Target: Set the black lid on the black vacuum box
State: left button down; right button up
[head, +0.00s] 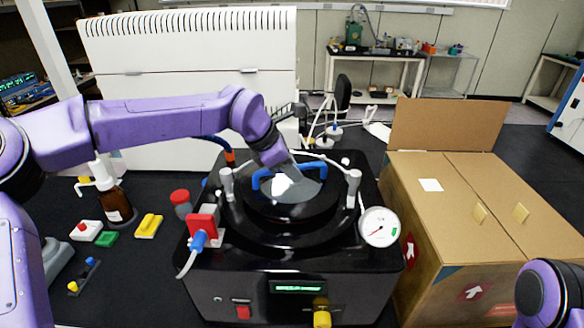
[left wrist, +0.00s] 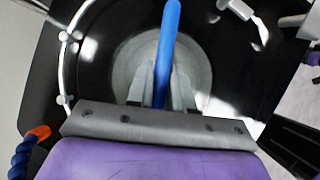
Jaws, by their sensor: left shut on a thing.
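The black vacuum box (head: 240,282) stands on the dark bench in the middle of the head view. The round black lid (head: 292,214), with a grey centre and a blue handle (head: 314,167), is level over the box's round top. Whether it rests there or hangs just above, I cannot tell. My left gripper (head: 283,183) reaches down from the upper left and is shut on the blue handle. In the left wrist view the handle (left wrist: 168,45) runs between the fingers (left wrist: 160,88). My right gripper is not in view.
A pressure gauge (head: 379,227) and a red fitting with a blue hose connector (head: 200,226) stick out beside the lid. A cardboard box (head: 435,205) stands close on the right. A brown pump bottle (head: 115,205) and small coloured items lie left. A white cabinet (head: 185,90) stands behind.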

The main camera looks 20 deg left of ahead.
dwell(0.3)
pick_arm(q)
jog(key=shift+f+b, duration=0.3)
jog(key=shift+f, duration=0.35)
dwell(0.5)
jog(key=c, duration=0.9)
grip_release()
jog(key=shift+s, duration=0.1)
jog(key=shift+b+v, duration=1.15)
jog(key=shift+v, duration=4.1)
jog(key=shift+s, duration=0.1)
